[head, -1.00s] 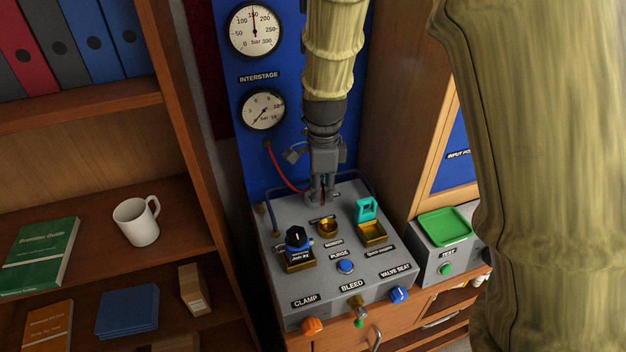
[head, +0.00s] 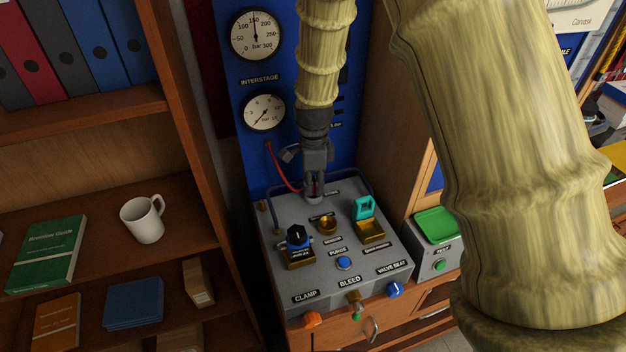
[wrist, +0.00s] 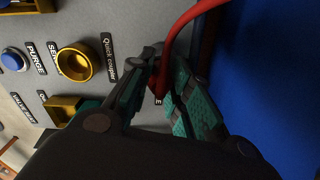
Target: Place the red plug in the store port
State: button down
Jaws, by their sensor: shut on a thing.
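My gripper (head: 314,197) points down at the back of the grey bench panel (head: 290,205). In the wrist view its teal-padded fingers (wrist: 162,88) are shut on the red plug (wrist: 160,86), whose red hose (wrist: 181,24) rises from between them. In the head view the red hose (head: 283,176) runs from the blue board to the gripper, and the fingers mostly hide the plug. I cannot make out the store port. A label (wrist: 158,102) ending in E is partly hidden behind the fingers. I cannot tell whether the plug touches the panel.
A blue gauge board (head: 285,100) rises behind. Shelves flank the bench.

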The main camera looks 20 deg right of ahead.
aim_at(313, 182)
jog(key=shift+f, duration=0.1)
jog(key=c, duration=1.3)
grip_release()
jog(key=shift+r+b, duration=2)
jog(key=shift+r, duration=4.15)
